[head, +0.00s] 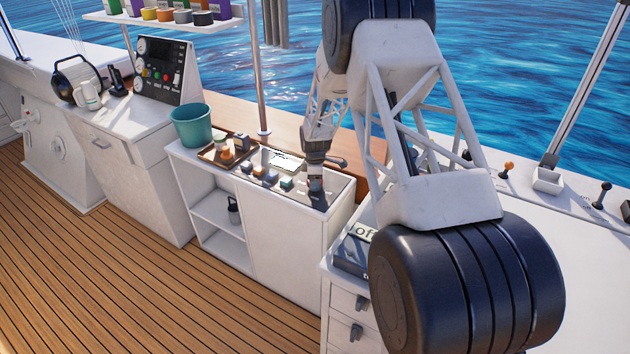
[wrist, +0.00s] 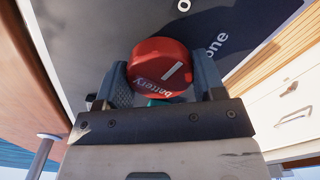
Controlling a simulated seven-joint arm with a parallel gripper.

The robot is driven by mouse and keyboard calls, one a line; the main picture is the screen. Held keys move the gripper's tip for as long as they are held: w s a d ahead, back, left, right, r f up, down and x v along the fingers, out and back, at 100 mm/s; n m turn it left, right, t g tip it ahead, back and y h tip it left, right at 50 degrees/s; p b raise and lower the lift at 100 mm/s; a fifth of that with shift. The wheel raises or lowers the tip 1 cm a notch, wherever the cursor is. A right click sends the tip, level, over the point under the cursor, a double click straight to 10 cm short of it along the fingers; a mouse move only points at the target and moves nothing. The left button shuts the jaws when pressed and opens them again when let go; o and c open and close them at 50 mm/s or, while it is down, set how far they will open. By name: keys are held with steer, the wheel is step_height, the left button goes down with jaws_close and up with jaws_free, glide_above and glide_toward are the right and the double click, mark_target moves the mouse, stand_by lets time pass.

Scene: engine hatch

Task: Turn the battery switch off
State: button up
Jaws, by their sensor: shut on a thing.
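The battery switch (wrist: 160,68) is a round red knob with "battery" lettered on it and a short white line slanting on its face. It stands on a dark grey panel (wrist: 85,45) with pale lettering ending in "one" beside it. My gripper (wrist: 162,80) has one finger on each side of the knob and is shut on it. In the head view my gripper (head: 316,178) is down at the right part of the dark panel top (head: 337,192) of a white cabinet (head: 275,240). The knob is too small or hidden to make out there.
Several small coloured blocks (head: 272,177) stand left of my gripper on the panel top. A brown tray (head: 207,157) with small items and a teal bucket (head: 192,127) are farther left. A thin pole (head: 258,80) rises behind the cabinet. The wooden deck (head: 110,270) is clear.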

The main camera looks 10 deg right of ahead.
steer(key=shift+n, duration=1.3)
steer(key=o, duration=0.9)
steer(key=shift+r, duration=3.95)
